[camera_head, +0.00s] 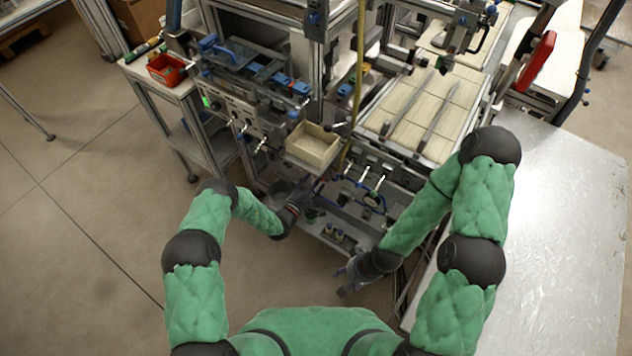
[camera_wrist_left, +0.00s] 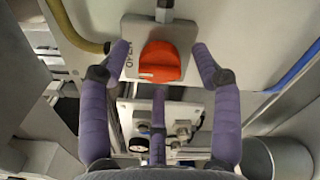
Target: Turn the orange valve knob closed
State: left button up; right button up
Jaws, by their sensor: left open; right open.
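The orange valve knob (camera_wrist_left: 160,62) sits on a grey plate (camera_wrist_left: 132,28) in the left wrist view. A pale mark shows on the knob's left part, and lettering that reads OPEN is on the plate to its left. My left gripper (camera_head: 300,194) is at the front of the machine in the head view. In the left wrist view its purple fingers are spread, one on each side of the knob and apart from it, with another finger below. The knob is hidden in the head view. My right gripper (camera_head: 344,281) is open and empty, low in front of the machine.
A yellow hose (camera_wrist_left: 65,22) runs left of the plate and a blue tube (camera_wrist_left: 298,65) right of it. A gauge (camera_wrist_left: 136,145) and fittings lie below. A wooden box (camera_head: 313,146) sits above my left gripper. A shiny table (camera_head: 560,220) stands at the right.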

pick_arm(q)
jog(key=shift+w+d, duration=0.1)
jog(key=shift+d, duration=0.05)
jog(key=c, duration=1.1)
jog(key=shift+c, duration=0.2)
jog(key=shift+w+r+n+b, duration=0.1)
jog(key=shift+n+b, duration=1.5)
jog(key=shift+n, duration=7.4)
